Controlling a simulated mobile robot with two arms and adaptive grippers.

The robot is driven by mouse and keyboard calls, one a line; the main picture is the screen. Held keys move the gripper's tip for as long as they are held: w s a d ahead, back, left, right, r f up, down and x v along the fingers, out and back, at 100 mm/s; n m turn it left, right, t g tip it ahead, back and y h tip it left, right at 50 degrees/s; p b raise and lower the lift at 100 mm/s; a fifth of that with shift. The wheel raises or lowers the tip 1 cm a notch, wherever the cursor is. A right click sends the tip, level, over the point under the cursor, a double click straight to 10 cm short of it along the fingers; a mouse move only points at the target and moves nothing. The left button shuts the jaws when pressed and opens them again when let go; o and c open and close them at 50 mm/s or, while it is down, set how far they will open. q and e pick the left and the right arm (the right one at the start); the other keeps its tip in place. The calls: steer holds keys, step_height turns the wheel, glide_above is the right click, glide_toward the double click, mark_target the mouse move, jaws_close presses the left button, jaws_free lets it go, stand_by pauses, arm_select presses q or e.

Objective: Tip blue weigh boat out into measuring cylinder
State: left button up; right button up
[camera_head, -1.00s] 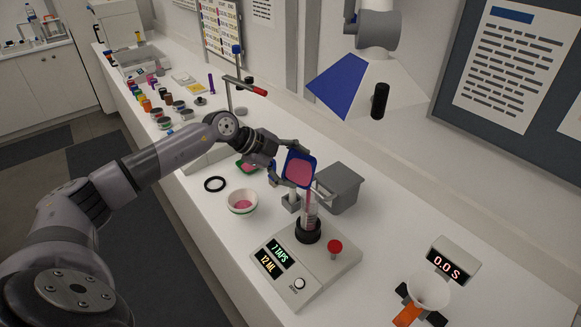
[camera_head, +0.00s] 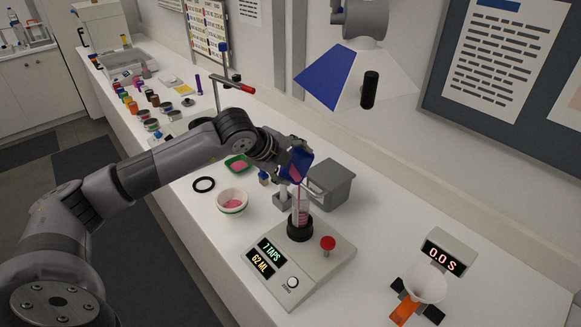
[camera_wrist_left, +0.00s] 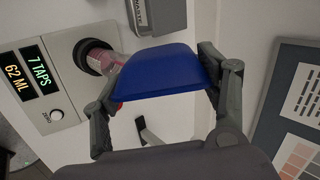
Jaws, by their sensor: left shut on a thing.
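My left gripper (camera_head: 283,158) is shut on the blue weigh boat (camera_head: 301,163), which is tilted steeply over the measuring cylinder (camera_head: 300,207). In the left wrist view the fingers hold the blue weigh boat (camera_wrist_left: 158,72) at both sides, and its outer face hides the inside. Some pink shows on the boat in the head view. The clear cylinder stands upright in a black ring on the tapping machine (camera_head: 318,262), with pink material inside. The machine's display reads 7 TAPS and 62 ML. My right gripper is not in view.
A grey bin (camera_head: 330,186) stands close behind the cylinder. The bench front is clear.

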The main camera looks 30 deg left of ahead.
arm_select(q)
steer(key=shift+s+d+f+m+t+y+b, duration=0.15)
steer(key=shift+d+m+t+y+b, duration=0.45)
steer(key=shift+b, duration=1.45)
steer(key=shift+s+d+f+m+t+y+b, duration=0.1)
steer(key=shift+s+d+m+y+b, duration=0.15)
steer(key=shift+d+y+b, duration=1.25)
steer(key=shift+s+a+f+m+t+y+b, duration=0.1)
steer(key=shift+s+a+m+t+y+b, duration=0.25)
steer(key=shift+b, duration=2.3)
steer(key=shift+w+d, duration=0.1)
steer(key=shift+d, duration=0.15)
steer(key=shift+a, duration=0.1)
